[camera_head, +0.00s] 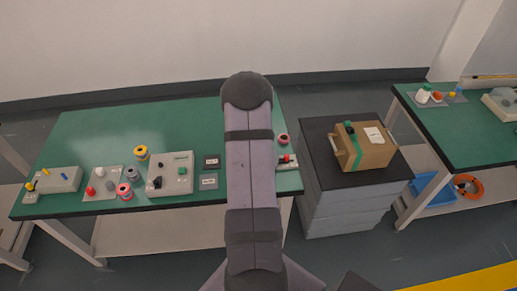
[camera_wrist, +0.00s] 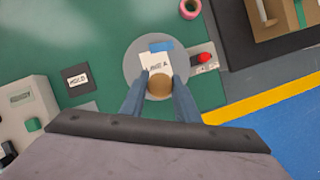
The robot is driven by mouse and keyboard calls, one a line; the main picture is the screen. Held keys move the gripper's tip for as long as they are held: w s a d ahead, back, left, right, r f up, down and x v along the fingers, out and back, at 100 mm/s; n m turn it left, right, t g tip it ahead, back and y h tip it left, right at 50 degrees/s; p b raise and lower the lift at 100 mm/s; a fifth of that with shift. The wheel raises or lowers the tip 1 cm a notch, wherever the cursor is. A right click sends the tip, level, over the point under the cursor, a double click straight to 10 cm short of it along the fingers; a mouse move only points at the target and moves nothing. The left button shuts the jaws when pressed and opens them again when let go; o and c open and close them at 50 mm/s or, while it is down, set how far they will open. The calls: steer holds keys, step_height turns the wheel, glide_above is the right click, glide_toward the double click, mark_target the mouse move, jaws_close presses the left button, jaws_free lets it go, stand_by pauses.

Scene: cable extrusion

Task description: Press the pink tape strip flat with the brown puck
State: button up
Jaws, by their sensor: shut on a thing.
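My gripper (camera_wrist: 160,76) is shut on the brown puck (camera_wrist: 160,87), which shows round between the two blue-grey fingers in the wrist view. Beyond the fingertips is a grey round disc (camera_wrist: 134,66) with a white card (camera_wrist: 153,61) marked with dark letters. A blue strip (camera_wrist: 161,46) lies along the card's far edge. I see no pink strip; part of the card is hidden by the puck and fingers. I cannot tell whether the puck touches the card. In the head view my arm hides the gripper, puck and disc.
A red-knobbed part (camera_wrist: 204,58) sits right of the disc, near the green table's edge. A pink ring (camera_wrist: 190,9) lies beyond. A dark labelled plate (camera_wrist: 78,79) and a grey box (camera_wrist: 27,108) are left. A cardboard box (camera_head: 365,151) stands on the dark-topped cabinet (camera_head: 315,150).

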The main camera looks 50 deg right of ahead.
steer(key=shift+f, duration=0.15)
step_height(320, 180, down, 6)
steer(key=b, duration=0.7)
steer(key=shift+f+b, duration=0.4)
stand_by(1.4)
steer(key=shift+a+f+p, duration=0.1)
steer(key=shift+p, duration=0.2)
stand_by(1.7)
step_height(320, 180, up, 7)
steer(key=p, duration=0.8)
steer(key=shift+w, duration=0.1)
stand_by(0.5)
